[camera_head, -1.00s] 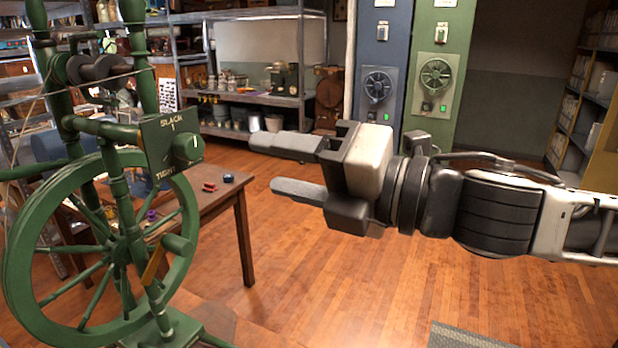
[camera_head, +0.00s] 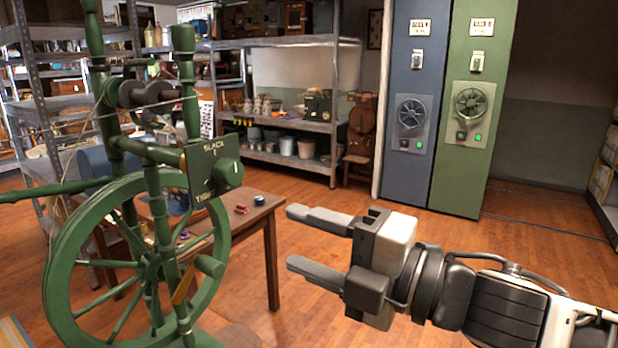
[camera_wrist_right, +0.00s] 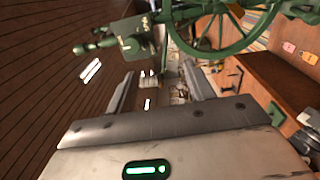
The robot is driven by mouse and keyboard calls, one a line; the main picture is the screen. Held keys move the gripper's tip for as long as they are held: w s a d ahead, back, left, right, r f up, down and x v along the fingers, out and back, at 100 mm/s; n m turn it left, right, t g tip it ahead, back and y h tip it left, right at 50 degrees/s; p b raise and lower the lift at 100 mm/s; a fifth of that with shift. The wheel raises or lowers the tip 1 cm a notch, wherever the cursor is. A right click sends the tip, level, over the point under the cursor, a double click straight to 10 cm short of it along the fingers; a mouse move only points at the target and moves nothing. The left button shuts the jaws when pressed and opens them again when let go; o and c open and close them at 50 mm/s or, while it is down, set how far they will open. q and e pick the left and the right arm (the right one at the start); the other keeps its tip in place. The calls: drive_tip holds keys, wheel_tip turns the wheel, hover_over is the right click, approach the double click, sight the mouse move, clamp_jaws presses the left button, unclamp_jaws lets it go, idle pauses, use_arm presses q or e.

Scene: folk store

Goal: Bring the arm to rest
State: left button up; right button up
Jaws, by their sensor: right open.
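My right gripper (camera_head: 318,242) is open and empty in the head view, in the air right of the green spinning wheel (camera_head: 75,240). Its two fingers point left, with a clear gap between them. In the right wrist view the fingers (camera_wrist_right: 160,95) are spread and nothing is between them up close; the spinning wheel (camera_wrist_right: 205,50) shows beyond, at the top. The wheel carries a green box with a knob (camera_head: 228,170) marked slack and tight. My left gripper is not in view.
A wooden table (camera_head: 262,212) with small red and blue items stands behind the wheel. Metal shelves (camera_head: 290,42) with jars and pots are at the back. A blue cabinet (camera_head: 408,165) and a green cabinet (camera_head: 465,165) stand back right. Wooden floor (camera_head: 520,235) is clear at right.

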drive_tip(key=w+d+f+m+t+h, duration=0.1)
drive_tip(key=d+f+m+t+h, duration=0.15)
drive_tip(key=f+m, duration=0.7)
drive_tip(key=w+d+f+m+t+h, duration=0.15)
drive_tip(key=f+m+h, duration=0.25)
drive_tip(key=f+m, duration=0.55)
drive_tip(key=s+d+f+m+g+h, duration=0.1)
drive_tip(key=s+d+f+m+h, duration=0.1)
drive_tip(key=f, duration=0.6)
drive_tip(key=s+d+f+m+g+h, duration=0.1)
drive_tip(key=s+d+f+m+h, duration=0.1)
drive_tip(key=s+d+f, duration=0.3)
drive_tip(key=s+d+f+m+g+h, duration=0.1)
drive_tip(key=s+d+f+m+h, duration=0.1)
drive_tip(key=s+f, duration=0.5)
wheel_tip(320, 180, down, 4)
drive_tip(key=shift+s+d+r+m+g, duration=0.25)
drive_tip(key=shift+d+m+g, duration=0.15)
drive_tip(key=shift+d+m, duration=0.5)
drive_tip(key=shift+a, duration=0.25)
